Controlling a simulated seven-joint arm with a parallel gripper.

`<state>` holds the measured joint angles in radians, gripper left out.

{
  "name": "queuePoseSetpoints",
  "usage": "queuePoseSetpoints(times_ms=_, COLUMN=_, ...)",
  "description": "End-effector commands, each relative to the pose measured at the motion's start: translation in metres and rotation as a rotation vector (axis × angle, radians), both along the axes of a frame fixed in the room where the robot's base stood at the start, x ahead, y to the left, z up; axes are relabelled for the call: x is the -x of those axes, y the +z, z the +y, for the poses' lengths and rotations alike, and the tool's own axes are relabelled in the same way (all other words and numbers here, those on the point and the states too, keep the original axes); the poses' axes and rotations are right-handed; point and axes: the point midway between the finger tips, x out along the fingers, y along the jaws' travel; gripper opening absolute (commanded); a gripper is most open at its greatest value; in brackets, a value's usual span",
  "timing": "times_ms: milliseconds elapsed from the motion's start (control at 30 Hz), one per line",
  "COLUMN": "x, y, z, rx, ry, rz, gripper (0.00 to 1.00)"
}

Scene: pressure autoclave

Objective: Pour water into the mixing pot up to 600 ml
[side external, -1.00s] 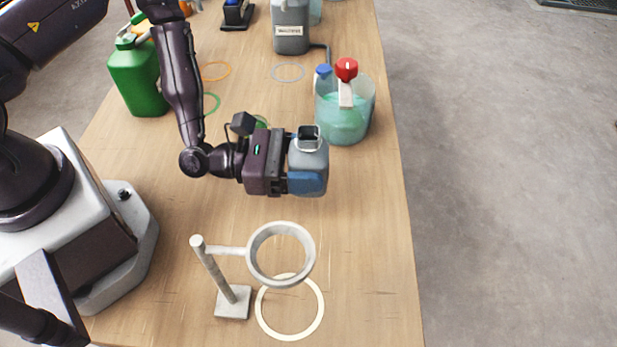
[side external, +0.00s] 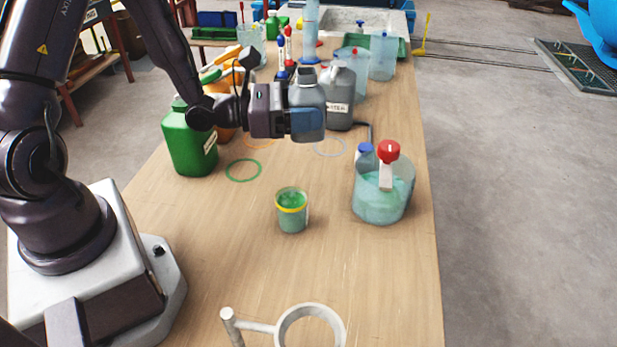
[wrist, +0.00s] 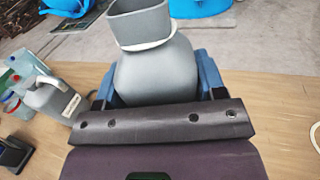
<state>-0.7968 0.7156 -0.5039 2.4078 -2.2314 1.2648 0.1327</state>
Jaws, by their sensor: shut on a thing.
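My gripper (side external: 308,126) is shut on a grey bottle (side external: 307,92) with a wide open collar at its top. The bottle looks upright, off the table; the wrist view shows its grey body (wrist: 158,70) between my blue fingers. A small clear cup (side external: 292,212) with green contents and a yellow band stands mid-table, nearer the camera than the bottle. A clear jug (side external: 383,200) with teal liquid and a red knob stands to the right. I cannot tell for sure which vessel is the mixing pot.
A green canister (side external: 190,145) stands left of my gripper. A ring stand (side external: 312,308) is at the near edge. Clear jugs (side external: 383,55) and other bottles crowd the far end. The table around the small cup is clear.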

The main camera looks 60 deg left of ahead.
Motion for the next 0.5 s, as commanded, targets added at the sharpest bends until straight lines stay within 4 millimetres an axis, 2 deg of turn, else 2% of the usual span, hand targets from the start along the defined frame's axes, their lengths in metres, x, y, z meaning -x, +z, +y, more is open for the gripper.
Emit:
queuePoseSetpoints(times_ms=67, x=0.000, y=0.001, z=-0.007, rx=0.003, ry=-0.018, rz=0.002, gripper=0.30)
queuePoseSetpoints(times_ms=167, x=-0.001, y=-0.006, z=-0.033, rx=0.010, ry=-0.083, rz=0.010, gripper=0.30)
queuePoseSetpoints(times_ms=400, x=-0.023, y=-0.028, z=-0.110, rx=0.006, ry=-0.245, rz=0.013, gripper=0.30)
queuePoseSetpoints(times_ms=500, x=-0.033, y=-0.036, z=-0.136, rx=0.001, ry=-0.287, rz=0.009, gripper=0.30)
